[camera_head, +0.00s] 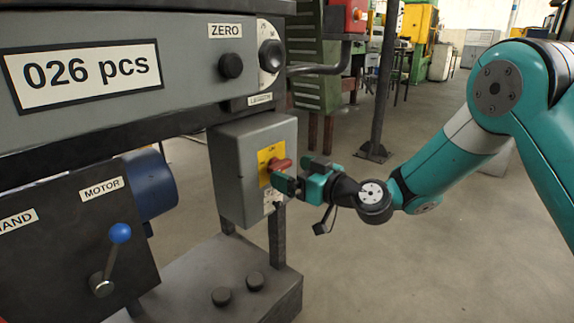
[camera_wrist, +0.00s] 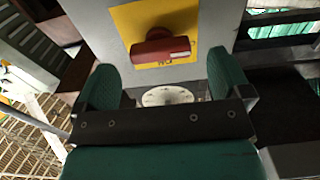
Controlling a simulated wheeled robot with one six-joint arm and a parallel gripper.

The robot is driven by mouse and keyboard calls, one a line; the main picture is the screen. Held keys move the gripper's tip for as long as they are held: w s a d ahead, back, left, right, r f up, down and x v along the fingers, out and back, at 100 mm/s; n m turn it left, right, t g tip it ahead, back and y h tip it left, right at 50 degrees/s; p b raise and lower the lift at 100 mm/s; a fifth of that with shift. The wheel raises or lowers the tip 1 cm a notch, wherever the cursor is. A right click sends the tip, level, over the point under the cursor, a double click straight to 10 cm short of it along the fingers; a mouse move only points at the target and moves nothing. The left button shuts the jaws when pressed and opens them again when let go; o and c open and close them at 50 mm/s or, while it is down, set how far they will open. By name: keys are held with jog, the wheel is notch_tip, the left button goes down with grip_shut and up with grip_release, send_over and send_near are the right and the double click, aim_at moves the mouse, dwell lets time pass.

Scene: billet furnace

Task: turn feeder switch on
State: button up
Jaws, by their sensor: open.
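The feeder switch is a red rotary handle (camera_head: 282,164) on a yellow plate (camera_head: 266,158), on the front of a grey box (camera_head: 228,172). In the wrist view the red handle (camera_wrist: 160,48) lies roughly crosswise on its yellow plate, ahead of the gap between my fingers. My gripper (camera_head: 286,182) is at the switch, with its fingertips close to the box face. In the wrist view my gripper (camera_wrist: 165,78) is open, one green finger on each side and nothing between them. I cannot tell whether a finger touches the handle.
A pale round dial (camera_wrist: 167,96) shows below the handle, partly hidden by my gripper. A blue-knobbed lever (camera_head: 119,233) stands at lower left. A ZERO knob (camera_head: 231,66) and counter panel (camera_head: 82,76) are above. Open floor (camera_head: 400,270) lies to the right.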

jog(key=shift+x, duration=1.3)
jog(key=shift+d, duration=0.1)
jog(key=c, duration=0.9)
jog(key=shift+c, duration=0.2)
